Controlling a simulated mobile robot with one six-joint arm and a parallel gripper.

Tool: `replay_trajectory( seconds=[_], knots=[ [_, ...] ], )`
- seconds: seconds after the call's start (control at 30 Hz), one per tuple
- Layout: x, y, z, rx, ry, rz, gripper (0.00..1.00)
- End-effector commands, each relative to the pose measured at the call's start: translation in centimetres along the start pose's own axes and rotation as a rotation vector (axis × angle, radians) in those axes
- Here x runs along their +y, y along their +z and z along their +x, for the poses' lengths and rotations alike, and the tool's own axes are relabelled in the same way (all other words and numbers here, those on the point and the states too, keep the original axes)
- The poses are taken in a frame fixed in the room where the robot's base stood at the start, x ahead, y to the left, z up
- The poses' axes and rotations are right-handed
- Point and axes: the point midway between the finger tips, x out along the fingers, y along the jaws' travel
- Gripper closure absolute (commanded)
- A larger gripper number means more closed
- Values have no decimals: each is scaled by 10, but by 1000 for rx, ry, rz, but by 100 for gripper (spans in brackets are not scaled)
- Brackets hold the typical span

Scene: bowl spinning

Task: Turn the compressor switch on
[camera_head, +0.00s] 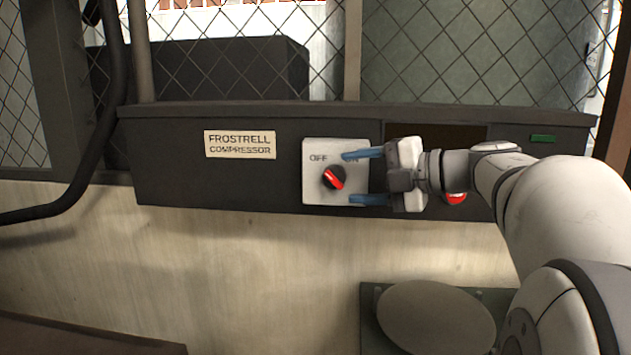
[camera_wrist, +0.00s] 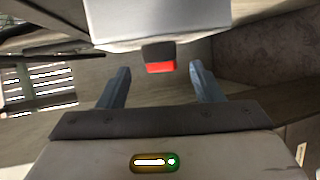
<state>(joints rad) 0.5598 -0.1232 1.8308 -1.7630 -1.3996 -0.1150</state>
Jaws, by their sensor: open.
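The compressor switch (camera_head: 333,178) is a black knob with a red bar on a pale plate (camera_head: 315,194) marked OFF at the left; the marking at the right is partly hidden by my upper finger. The red bar slants from upper left to lower right. My gripper (camera_head: 366,177) is open, its blue fingers above and below the knob's height and to its right, apart from it. In the wrist view, the knob (camera_wrist: 160,60) shows ahead, centred between the open fingers (camera_wrist: 160,85), beyond their tips. Nothing is between the fingers.
The switch plate is on a dark panel (camera_head: 170,177) with a FROSTRELL COMPRESSOR label (camera_head: 240,144). A red button (camera_head: 455,198) sits behind my wrist, and a green piece (camera_head: 543,138) is at the right. A round grey disc (camera_head: 435,315) lies below. Wire mesh (camera_head: 460,50) stands above.

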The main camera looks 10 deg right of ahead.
Motion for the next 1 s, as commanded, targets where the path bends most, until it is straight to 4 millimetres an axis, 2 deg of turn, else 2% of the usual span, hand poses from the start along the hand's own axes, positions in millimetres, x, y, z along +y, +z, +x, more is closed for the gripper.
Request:
replay_trajectory(
  seconds=[0.1,0.23,0.6,1.0],
  knots=[
    [-1,-1,20,4,1,-1,40],
    [0,0,33,1,1,0,40],
    [0,1,39,-3,2,1,40],
    [0,1,38,-4,2,1,72]
  ],
)
